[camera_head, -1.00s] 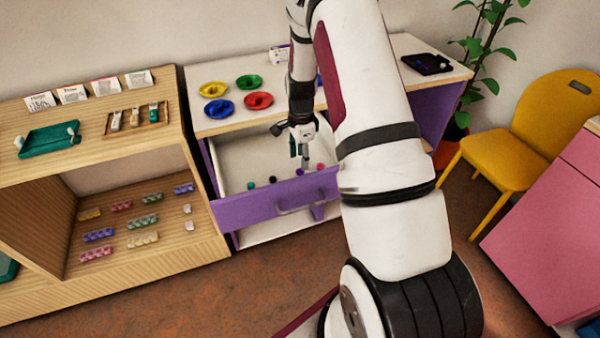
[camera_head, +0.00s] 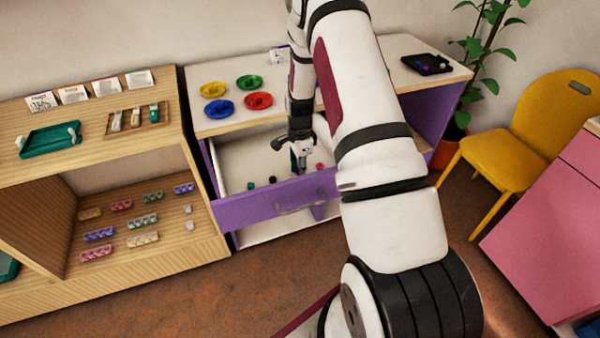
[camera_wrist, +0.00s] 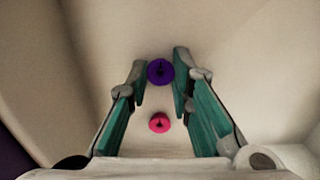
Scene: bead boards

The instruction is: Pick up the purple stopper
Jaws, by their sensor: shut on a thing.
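The purple stopper (camera_wrist: 160,71) is a round piece with a dark centre. In the wrist view it sits between the fingertips of my gripper (camera_wrist: 159,80), which is shut on it. In the head view my gripper (camera_head: 299,172) reaches down into the open purple-fronted drawer (camera_head: 270,205), and the purple stopper is hidden or too small to make out there. I cannot tell whether it touches the drawer floor.
A pink stopper (camera_wrist: 159,123) lies close by in the drawer, and it also shows in the head view (camera_head: 320,165). A teal stopper (camera_head: 250,186) and a black one (camera_head: 272,180) lie to the left. Coloured dishes (camera_head: 218,109) stand on the top above.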

